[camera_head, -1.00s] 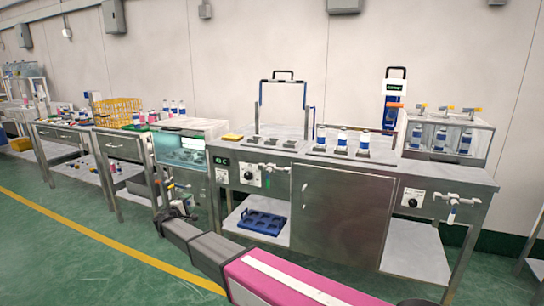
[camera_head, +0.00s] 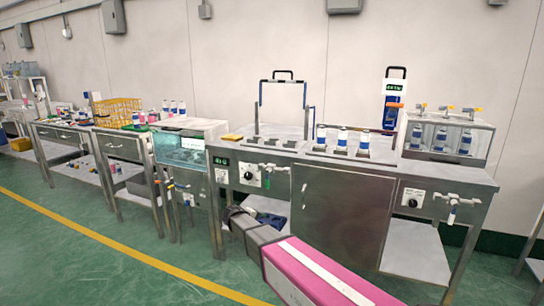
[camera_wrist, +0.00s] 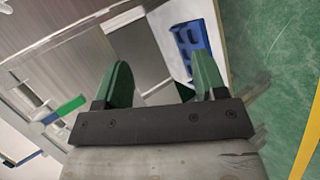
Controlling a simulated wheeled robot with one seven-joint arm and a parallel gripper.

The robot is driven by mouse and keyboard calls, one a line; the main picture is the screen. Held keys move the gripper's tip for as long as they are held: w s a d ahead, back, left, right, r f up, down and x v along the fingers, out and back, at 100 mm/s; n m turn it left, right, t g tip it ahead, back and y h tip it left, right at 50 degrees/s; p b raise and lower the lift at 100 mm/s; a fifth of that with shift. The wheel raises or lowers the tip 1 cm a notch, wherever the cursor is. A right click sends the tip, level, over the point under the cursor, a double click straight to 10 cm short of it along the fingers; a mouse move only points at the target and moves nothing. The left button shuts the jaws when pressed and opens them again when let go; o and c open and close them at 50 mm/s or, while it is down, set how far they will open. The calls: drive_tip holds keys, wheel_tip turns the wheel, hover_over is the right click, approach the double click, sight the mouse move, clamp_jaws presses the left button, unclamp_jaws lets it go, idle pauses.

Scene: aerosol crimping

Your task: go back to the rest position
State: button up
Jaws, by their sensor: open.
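My gripper (camera_wrist: 160,82) shows in the wrist view with its two green fingers apart and nothing between them. It points toward the lower front of the steel workbench (camera_head: 345,208). In the head view my arm reaches in from the bottom right, low in front of the bench. The gripper's fingers cannot be made out there. A blue tray (camera_wrist: 190,45) lies on the lower shelf, beyond the fingers in the wrist view. In the head view my arm partly hides this tray.
Several white and blue cans (camera_head: 342,138) stand on the bench top. A clear-fronted box (camera_head: 440,135) with bottles stands at the right. A valve handle (camera_head: 452,205) sticks out from the bench front. Green floor (camera_head: 90,240) with a yellow line is free at left.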

drive_tip(key=s+d+f+m+g+y, duration=0.1)
drive_tip(key=s+d+m+g, duration=0.1)
drive_tip(key=s+d, duration=0.5)
drive_tip(key=s+d+f+m+g+y, duration=0.25)
drive_tip(key=s+d, duration=0.25)
drive_tip(key=d, duration=0.5)
drive_tip(key=s+d+m+g+y, duration=0.1)
drive_tip(key=s+d+m+y, duration=0.1)
drive_tip(key=s+d, duration=0.2)
drive_tip(key=s+d+r+m+g+y, duration=0.1)
drive_tip(key=s+d+m+g+y, duration=0.1)
drive_tip(key=s, duration=0.8)
drive_tip(key=shift+s+d+r+y, duration=0.3)
drive_tip(key=shift+s+d+y, duration=0.15)
drive_tip(key=shift+d, duration=0.7)
